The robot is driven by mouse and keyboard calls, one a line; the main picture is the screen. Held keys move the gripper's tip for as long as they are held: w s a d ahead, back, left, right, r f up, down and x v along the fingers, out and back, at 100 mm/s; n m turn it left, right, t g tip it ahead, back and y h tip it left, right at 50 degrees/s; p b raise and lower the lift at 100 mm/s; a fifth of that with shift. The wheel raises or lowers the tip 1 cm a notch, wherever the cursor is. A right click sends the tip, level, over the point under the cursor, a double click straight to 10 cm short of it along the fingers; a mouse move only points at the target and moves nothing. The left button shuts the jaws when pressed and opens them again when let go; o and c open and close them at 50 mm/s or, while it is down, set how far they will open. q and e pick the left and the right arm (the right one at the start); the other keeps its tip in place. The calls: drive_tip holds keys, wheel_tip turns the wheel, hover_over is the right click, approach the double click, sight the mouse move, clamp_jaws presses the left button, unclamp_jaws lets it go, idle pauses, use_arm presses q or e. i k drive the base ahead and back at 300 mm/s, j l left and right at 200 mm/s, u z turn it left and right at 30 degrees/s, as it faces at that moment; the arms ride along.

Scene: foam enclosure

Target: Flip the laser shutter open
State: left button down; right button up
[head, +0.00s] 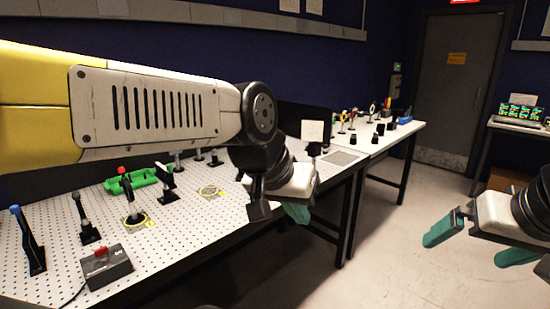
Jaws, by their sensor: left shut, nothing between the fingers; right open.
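On the perforated optical table (185,235) at the left, a black post mount with a red tip (128,190) stands in a yellow ring. A small black box with a red switch (107,267) sits near the table's front edge. I cannot tell for sure which part is the laser shutter or whether it is open. My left gripper (297,213) is shut and empty, just past the table's front right edge, apart from the mounts. My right gripper (480,243) is open and empty over the floor at the right.
A blue-topped mount (28,240), another black post (86,220) and a green tray (130,181) stand on the table. My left arm hides part of the table's back. A second table (345,158) with optics adjoins at the back. The floor (400,220) between is clear.

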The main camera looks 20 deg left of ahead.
sight(15, 210)
drive_tip(key=u, duration=2.65)
drive_tip(key=i+j+u, duration=0.15)
drive_tip(key=i, duration=0.2)
drive_tip(key=i+j+u, duration=0.15)
drive_tip(key=i, duration=0.25)
drive_tip(key=i+j+u, duration=0.15)
drive_tip(key=i, duration=0.25)
